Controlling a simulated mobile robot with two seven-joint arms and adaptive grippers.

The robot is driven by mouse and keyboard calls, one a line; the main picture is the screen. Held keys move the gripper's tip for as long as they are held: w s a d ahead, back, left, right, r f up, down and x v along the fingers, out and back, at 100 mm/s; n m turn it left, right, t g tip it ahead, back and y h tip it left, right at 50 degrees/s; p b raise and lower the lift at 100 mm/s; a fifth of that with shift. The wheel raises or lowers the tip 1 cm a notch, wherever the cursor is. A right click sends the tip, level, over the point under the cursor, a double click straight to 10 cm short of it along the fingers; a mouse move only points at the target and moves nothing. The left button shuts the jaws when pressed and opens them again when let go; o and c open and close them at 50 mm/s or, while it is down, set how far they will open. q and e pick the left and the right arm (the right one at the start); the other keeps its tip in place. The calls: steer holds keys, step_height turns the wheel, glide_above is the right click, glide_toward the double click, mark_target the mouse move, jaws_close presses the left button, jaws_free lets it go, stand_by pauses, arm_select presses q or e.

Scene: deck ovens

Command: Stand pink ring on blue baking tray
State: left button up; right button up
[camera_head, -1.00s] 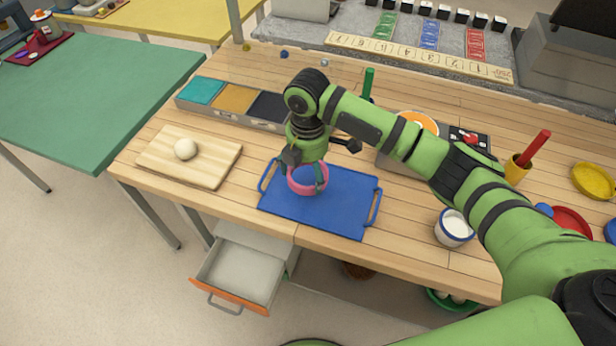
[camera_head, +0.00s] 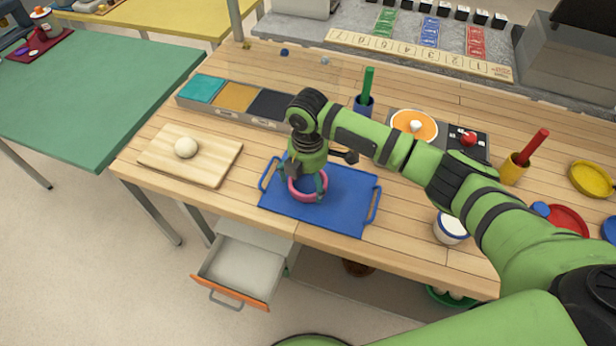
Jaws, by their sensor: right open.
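The pink ring (camera_head: 307,198) is on the left part of the blue baking tray (camera_head: 345,212), with its opening facing up. It appears to rest on the tray surface. My right gripper (camera_head: 303,182) points down at the ring, with its fingers open and low around the ring's band. The gripper partly hides the ring's back and inside. Whether a finger still touches the band cannot be told. My left gripper is not in view.
A cutting board (camera_head: 215,163) with a dough ball (camera_head: 186,147) lies left of the tray. A container row (camera_head: 235,112) stands behind. A white cup (camera_head: 451,228) stands to the right. An open drawer (camera_head: 240,268) sticks out below the table front.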

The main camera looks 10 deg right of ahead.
step_height(320, 180, up, 12)
steer(key=b, duration=0.3)
steer(key=shift+r, duration=0.2)
steer(key=shift+f, duration=0.15)
stand_by(0.3)
